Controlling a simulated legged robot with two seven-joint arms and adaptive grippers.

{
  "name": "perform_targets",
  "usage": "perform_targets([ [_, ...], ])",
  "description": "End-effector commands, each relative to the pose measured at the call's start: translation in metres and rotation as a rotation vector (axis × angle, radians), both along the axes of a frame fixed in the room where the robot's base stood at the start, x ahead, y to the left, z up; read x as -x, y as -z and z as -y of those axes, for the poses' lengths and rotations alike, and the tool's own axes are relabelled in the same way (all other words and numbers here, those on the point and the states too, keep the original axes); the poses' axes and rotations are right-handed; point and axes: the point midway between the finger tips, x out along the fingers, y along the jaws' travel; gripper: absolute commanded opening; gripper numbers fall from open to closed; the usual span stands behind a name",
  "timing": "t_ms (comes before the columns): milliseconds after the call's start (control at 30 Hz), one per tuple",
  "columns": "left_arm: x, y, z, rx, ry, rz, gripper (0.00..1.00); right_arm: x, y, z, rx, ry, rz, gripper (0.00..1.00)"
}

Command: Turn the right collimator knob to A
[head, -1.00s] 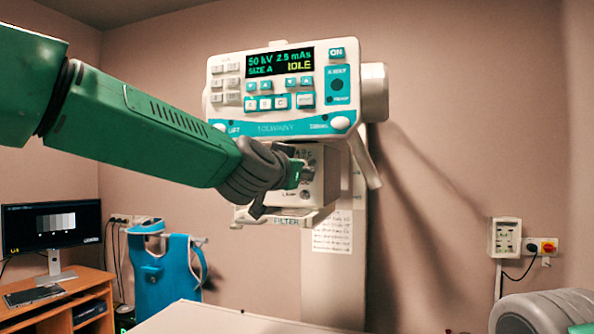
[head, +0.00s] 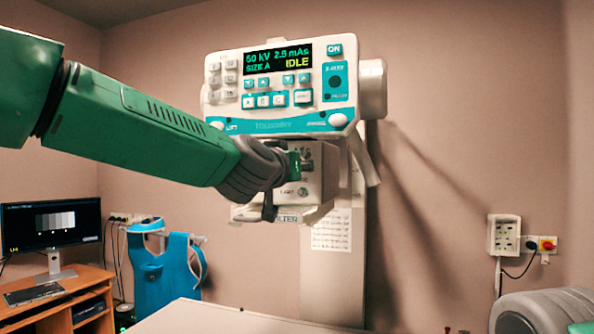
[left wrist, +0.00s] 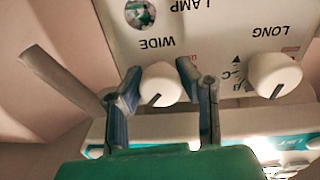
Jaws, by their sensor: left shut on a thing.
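The white collimator box (head: 322,182) hangs under the teal-and-white control panel (head: 280,92). In the left wrist view the box face appears upside down. The right collimator knob (left wrist: 163,82), white and beside the word WIDE, sits between the fingers of my left gripper (left wrist: 158,88). Its dark pointer line slants to the picture's lower left; the letters around it are largely hidden. My left gripper, also in the head view (head: 281,184), is shut on this knob. The other knob (left wrist: 275,75), by LONG, is free. My right gripper is not in view.
The panel display (head: 278,61) reads 50 kV, 2.5 mAs, SIZE A, IDLE. A lamp button (left wrist: 140,14) is on the box face. A pale table top (head: 210,318) lies below. A monitor (head: 52,225) and blue apron (head: 165,268) stand at left.

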Motion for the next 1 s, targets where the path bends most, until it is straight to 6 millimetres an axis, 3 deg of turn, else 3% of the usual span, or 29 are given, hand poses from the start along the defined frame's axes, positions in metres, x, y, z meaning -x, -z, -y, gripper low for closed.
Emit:
perform_targets([
  [600, -0.001, -0.005, -0.003, 0.566, -0.005, -0.172, 0.0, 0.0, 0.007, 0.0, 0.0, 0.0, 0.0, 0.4],
  [1000, -0.001, -0.005, -0.003, 0.855, -0.004, -0.265, 0.0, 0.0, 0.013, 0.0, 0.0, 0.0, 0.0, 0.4],
])
